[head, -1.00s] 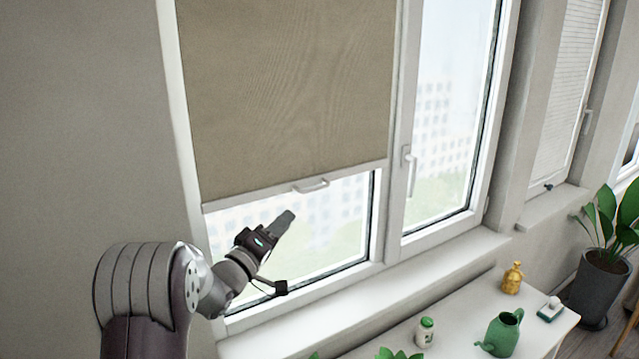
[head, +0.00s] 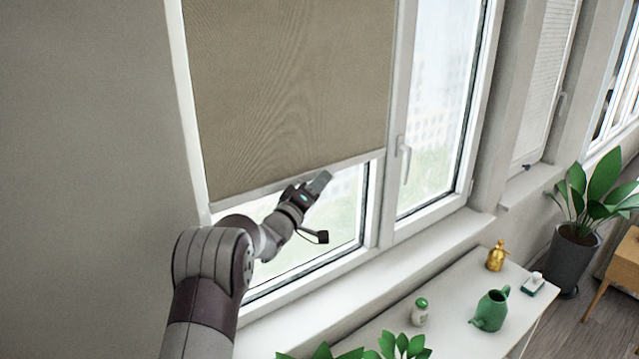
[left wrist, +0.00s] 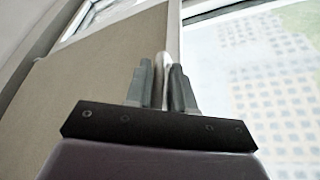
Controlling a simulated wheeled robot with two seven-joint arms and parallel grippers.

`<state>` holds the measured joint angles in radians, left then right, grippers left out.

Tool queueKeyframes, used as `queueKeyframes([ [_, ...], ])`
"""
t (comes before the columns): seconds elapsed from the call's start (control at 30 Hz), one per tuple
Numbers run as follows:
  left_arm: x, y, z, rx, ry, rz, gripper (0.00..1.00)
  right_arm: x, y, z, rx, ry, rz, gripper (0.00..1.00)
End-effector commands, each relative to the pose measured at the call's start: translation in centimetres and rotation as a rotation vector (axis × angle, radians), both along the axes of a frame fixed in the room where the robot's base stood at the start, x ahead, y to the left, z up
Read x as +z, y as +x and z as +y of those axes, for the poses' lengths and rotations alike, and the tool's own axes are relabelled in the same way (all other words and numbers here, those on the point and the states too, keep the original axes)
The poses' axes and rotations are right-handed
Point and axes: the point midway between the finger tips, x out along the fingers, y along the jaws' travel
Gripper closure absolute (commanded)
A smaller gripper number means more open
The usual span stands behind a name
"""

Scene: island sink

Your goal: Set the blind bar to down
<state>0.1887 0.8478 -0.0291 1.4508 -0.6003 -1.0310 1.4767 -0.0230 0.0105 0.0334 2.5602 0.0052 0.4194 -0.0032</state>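A tan roller blind (head: 290,90) covers most of the left window pane. Its pale bottom bar (head: 245,192) hangs above the sill, leaving a strip of glass clear below. My left gripper (head: 319,183) is at the bar, near its right part, and hides the bar's handle in the head view. In the left wrist view, the two fingers of my left gripper (left wrist: 162,85) stand on either side of the pale handle (left wrist: 163,66). The gap is narrow, and I cannot tell whether they press on it. My right gripper is not in view.
A window handle (head: 404,160) is on the frame to the right. A white table below holds a green watering can (head: 491,311), a gold bottle (head: 496,257), a small green-capped jar (head: 420,313) and leafy plants (head: 400,346). A potted plant (head: 574,255) stands at right.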

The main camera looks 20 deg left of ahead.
Motion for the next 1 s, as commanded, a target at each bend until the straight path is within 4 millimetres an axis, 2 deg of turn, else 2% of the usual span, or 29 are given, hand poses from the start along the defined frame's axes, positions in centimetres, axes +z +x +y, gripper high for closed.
queueKeyframes([
  [0.07, 0.0, 0.0, 0.0, 0.000, 0.000, 0.000, 0.77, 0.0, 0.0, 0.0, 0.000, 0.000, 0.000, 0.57],
  [0.13, 0.0, 0.0, 0.0, -0.001, 0.000, -0.001, 0.96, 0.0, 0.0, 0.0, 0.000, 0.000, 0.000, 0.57],
  [0.17, 0.0, 0.0, 0.0, -0.001, 0.000, -0.001, 1.00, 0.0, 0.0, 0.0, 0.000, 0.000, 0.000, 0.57],
  [0.37, -0.1, 0.0, -0.1, -0.001, 0.001, -0.001, 1.00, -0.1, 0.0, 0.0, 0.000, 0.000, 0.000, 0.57],
  [0.53, -1.7, 0.0, -0.1, -0.003, 0.002, 0.000, 1.00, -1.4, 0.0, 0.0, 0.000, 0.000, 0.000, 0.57],
  [0.67, -4.6, 0.0, -0.2, -0.003, 0.001, 0.002, 1.00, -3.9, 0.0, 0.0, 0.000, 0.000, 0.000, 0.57],
  [0.77, -7.8, 0.0, -0.2, -0.003, 0.001, 0.002, 1.00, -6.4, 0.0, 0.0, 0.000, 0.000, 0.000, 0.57],
  [1.0, -16.5, 0.0, -0.2, -0.003, 0.001, 0.002, 1.00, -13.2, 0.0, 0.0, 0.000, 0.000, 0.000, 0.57],
])
